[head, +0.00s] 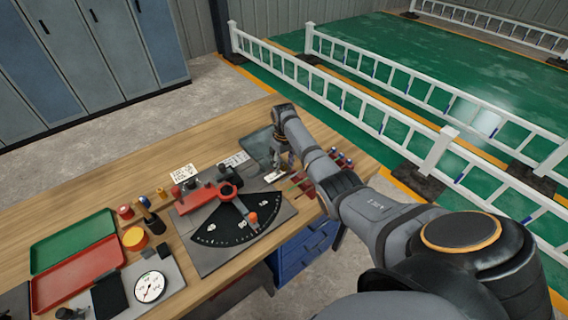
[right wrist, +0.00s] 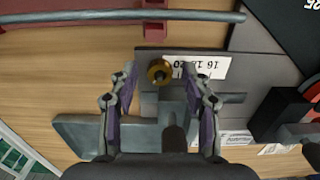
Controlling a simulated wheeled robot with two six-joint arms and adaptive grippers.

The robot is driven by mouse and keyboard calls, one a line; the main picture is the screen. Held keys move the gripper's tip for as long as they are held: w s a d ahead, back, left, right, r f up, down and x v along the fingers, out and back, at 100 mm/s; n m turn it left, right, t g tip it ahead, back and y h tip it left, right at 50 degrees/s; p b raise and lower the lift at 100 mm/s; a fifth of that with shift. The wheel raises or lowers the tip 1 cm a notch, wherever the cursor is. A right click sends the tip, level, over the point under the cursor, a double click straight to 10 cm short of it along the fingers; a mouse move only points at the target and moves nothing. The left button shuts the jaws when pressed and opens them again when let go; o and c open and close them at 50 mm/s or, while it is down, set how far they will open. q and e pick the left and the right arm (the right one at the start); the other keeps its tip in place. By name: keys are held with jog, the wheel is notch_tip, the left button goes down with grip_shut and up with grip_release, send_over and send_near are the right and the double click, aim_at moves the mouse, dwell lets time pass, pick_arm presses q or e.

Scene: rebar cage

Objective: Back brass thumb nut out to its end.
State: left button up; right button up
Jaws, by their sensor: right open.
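My right gripper (right wrist: 160,66) is open, with one finger on each side of the nut and gaps between. I cannot tell how far above the nut the fingertips are. In the head view my right gripper (head: 281,163) points down over the far right part of the bench, and the nut cannot be made out there. My left gripper is not in view.
On the wooden bench (head: 100,185) lie a black dial plate (head: 225,225) with red parts, a green tray (head: 70,240), a red tray (head: 78,274) and a round gauge (head: 150,287). In the right wrist view a grey rod (right wrist: 120,16) crosses red supports beyond the nut.

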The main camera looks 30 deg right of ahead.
jog(key=shift+c, duration=0.4)
grip_shut()
jog(key=n+p, duration=0.1)
jog(key=n, duration=0.2)
jog(key=shift+r+p, duration=0.15)
jog(key=shift+p, duration=0.15)
jog(key=shift+n+p, duration=0.6)
jog(key=shift+n, duration=1.7)
jog(key=shift+o, duration=0.4)
grip_release()
